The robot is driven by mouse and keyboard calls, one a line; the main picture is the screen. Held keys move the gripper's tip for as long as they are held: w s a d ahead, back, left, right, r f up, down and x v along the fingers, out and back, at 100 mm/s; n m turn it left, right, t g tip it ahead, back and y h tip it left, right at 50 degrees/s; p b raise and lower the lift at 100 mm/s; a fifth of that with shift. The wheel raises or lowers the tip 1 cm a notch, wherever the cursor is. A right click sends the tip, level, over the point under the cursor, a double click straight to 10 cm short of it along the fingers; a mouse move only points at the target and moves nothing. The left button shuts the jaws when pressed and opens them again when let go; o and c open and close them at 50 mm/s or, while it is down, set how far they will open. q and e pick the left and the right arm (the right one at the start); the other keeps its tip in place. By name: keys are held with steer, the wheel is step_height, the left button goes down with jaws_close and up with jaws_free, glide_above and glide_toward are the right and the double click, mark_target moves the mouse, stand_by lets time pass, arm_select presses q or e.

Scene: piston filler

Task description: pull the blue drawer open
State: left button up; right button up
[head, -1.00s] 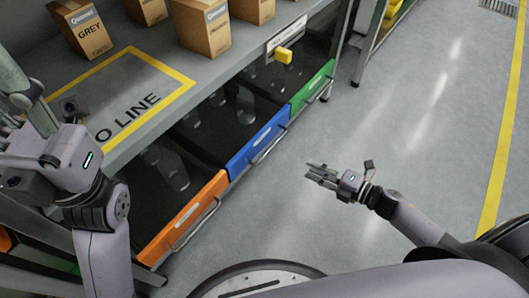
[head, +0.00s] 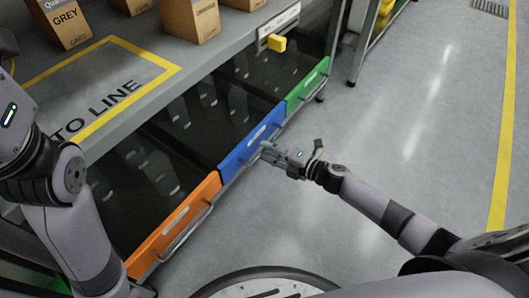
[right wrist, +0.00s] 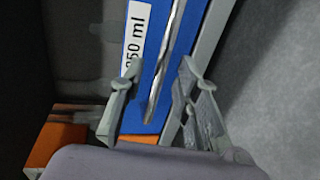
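The blue drawer (head: 244,146) sits between the orange drawer (head: 172,235) and the green drawer (head: 306,86), its front about in line with theirs. My right gripper (head: 268,151) is at the blue drawer's handle. In the right wrist view its fingers (right wrist: 161,78) are spread, one on each side of the bar, with gaps visible. My left arm is at the left edge of the head view; its fingers are outside the picture.
The worktop (head: 112,58) above the drawers bears several cardboard boxes, one a GREY box (head: 65,24). The floor (head: 400,120) right of the drawers is clear. A rack leg (head: 357,52) stands at the back.

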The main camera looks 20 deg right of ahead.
steer(key=shift+x, duration=1)
jaws_close()
